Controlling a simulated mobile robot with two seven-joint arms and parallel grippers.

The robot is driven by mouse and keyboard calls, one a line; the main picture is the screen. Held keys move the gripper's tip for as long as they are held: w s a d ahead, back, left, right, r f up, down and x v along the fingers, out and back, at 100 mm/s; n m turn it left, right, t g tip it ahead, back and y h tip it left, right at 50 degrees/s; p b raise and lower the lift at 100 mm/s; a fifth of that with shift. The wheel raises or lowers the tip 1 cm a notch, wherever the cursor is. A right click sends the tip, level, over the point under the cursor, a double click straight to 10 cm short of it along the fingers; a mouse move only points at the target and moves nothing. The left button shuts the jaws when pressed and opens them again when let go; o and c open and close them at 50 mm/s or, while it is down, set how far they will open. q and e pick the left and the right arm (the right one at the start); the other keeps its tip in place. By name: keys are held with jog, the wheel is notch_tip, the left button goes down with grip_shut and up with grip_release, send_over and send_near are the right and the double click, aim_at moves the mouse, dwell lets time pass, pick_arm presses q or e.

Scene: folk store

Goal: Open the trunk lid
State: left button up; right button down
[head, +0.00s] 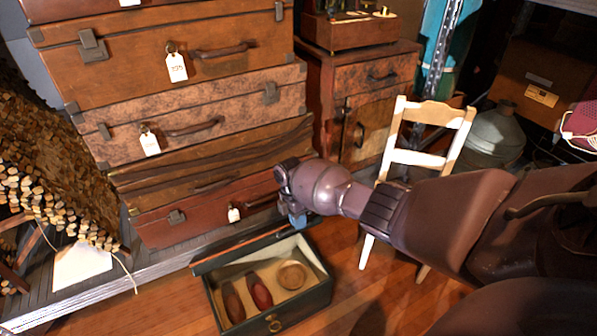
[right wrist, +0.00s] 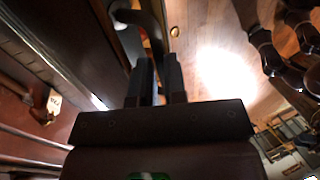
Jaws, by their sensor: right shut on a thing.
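A small dark green trunk (head: 318,296) stands on the floor, with a brass ring on its front. Its lid (head: 232,252) is raised at the back, seen nearly edge-on, and the inside shows. Two elongated brown and reddish items and a round dish lie inside. My right gripper (head: 297,218) is at the lid's right end. In the right wrist view its fingers (right wrist: 153,80) are close together on a dark curved part, which looks like part of the lid; the exact contact is hard to see. My left gripper is not in view.
A stack of tagged suitcases (head: 190,75) stands on a low platform (head: 160,285) behind the trunk. A wooden cabinet (head: 365,90) and a white chair (head: 425,140) stand behind my right arm. Bare wooden floor (head: 130,315) shows left of the trunk.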

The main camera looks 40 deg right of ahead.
jog(key=c, duration=1.2)
grip_release()
jog(key=shift+f, duration=0.8)
jog(key=shift+o, duration=0.2)
jog(key=shift+w+r, duration=0.3)
jog(key=shift+r, duration=0.35)
jog(key=p+v, duration=0.1)
jog(key=v, duration=0.5)
jog(key=shift+w+p, duration=0.15)
jog(key=shift+p, duration=0.25)
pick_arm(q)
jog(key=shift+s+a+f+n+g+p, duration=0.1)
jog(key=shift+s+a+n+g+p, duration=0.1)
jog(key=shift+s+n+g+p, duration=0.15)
pick_arm(e)
jog(key=shift+v, duration=1.9)
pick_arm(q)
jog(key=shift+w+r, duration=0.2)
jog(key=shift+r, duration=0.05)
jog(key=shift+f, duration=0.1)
